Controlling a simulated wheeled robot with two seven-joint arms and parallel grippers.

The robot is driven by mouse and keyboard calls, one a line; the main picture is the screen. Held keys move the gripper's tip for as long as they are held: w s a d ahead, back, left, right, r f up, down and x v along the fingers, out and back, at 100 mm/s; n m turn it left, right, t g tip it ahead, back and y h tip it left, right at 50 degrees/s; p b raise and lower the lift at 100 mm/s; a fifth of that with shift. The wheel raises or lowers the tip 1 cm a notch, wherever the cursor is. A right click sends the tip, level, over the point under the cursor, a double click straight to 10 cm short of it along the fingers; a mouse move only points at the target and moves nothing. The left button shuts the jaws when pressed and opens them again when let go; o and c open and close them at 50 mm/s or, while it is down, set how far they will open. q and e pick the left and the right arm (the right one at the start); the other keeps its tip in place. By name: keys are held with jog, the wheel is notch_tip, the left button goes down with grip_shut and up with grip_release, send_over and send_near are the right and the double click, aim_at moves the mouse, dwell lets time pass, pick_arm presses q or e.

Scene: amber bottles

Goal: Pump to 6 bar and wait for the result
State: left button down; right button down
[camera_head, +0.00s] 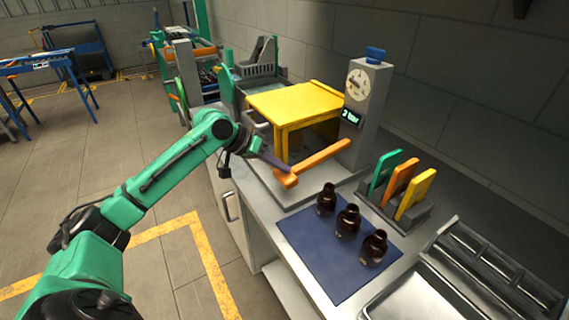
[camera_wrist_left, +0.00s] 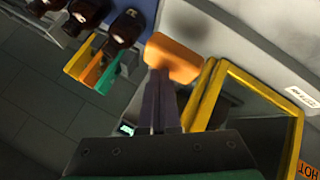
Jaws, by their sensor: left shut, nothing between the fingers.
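The pump station (camera_head: 372,110) is a grey column with a round dial (camera_head: 358,84), a blue knob (camera_head: 375,55) on top and a small green display (camera_head: 350,117) that seems to read 2 bar. An orange lever (camera_head: 322,158) reaches from its base toward the left, with a wide orange end block. My left gripper (camera_head: 284,168) is shut and empty, its dark fingertips right at that block. In the left wrist view the shut fingers (camera_wrist_left: 160,78) point at the orange block (camera_wrist_left: 172,57); whether they touch it I cannot tell. My right gripper is not in view.
A yellow guard frame (camera_head: 300,100) stands close behind the lever. Three amber bottles (camera_head: 347,221) stand on a blue mat (camera_head: 318,262) in front. A rack of green, orange and yellow plates (camera_head: 400,186) and a metal tray (camera_head: 470,262) are at the right.

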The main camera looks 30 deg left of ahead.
pick_arm(q)
jog(key=shift+f, duration=0.8)
dwell(0.4)
dwell(0.5)
jog(key=shift+r+p, duration=3.2)
jog(key=shift+p, duration=0.35)
notch_tip(320, 180, up, 5)
jog(key=p, duration=0.5)
jog(key=shift+a, duration=0.1)
